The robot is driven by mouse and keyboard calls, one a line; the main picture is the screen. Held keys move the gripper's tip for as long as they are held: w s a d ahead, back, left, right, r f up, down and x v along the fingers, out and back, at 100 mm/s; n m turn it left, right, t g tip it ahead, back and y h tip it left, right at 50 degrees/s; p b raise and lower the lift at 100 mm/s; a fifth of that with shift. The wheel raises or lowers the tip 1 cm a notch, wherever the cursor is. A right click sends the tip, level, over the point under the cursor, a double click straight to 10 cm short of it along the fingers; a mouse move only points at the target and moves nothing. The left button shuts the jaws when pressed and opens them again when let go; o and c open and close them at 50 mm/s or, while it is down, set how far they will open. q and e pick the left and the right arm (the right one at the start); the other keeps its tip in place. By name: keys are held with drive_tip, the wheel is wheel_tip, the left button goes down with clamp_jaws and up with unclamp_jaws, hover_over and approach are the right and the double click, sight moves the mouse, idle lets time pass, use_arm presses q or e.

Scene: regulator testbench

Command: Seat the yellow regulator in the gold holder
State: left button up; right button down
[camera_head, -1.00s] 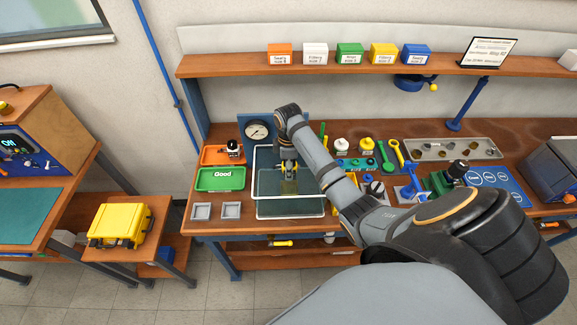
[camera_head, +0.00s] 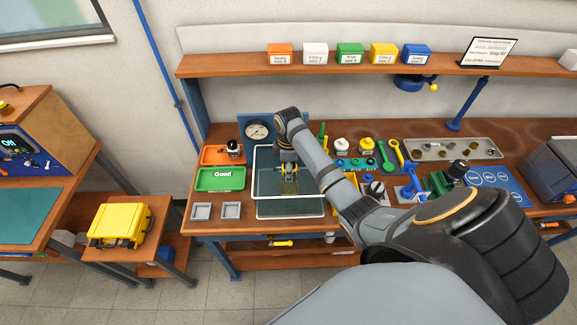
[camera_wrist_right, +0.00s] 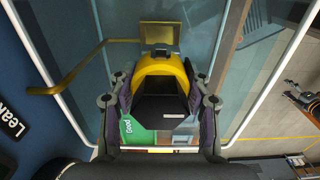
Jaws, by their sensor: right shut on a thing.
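The yellow regulator (camera_wrist_right: 163,72) is between the two fingers of my right gripper (camera_wrist_right: 160,100), which is shut on it, in the right wrist view. In the head view my right gripper (camera_head: 288,166) points down inside a clear-walled enclosure (camera_head: 290,208) with pale edges, and the regulator is a small yellow patch at its tip. A bent gold bar (camera_wrist_right: 72,74) lies left of the regulator in the wrist view, apart from the gripper. I cannot tell whether it is the gold holder, or what lies under the regulator. My left gripper is not in view.
A pressure gauge (camera_head: 257,131) on a blue panel stands behind the enclosure. Tools and caps crowd the bench to the right.

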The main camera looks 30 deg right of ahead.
drive_tip(key=shift+f, duration=4.15)
idle(3.8)
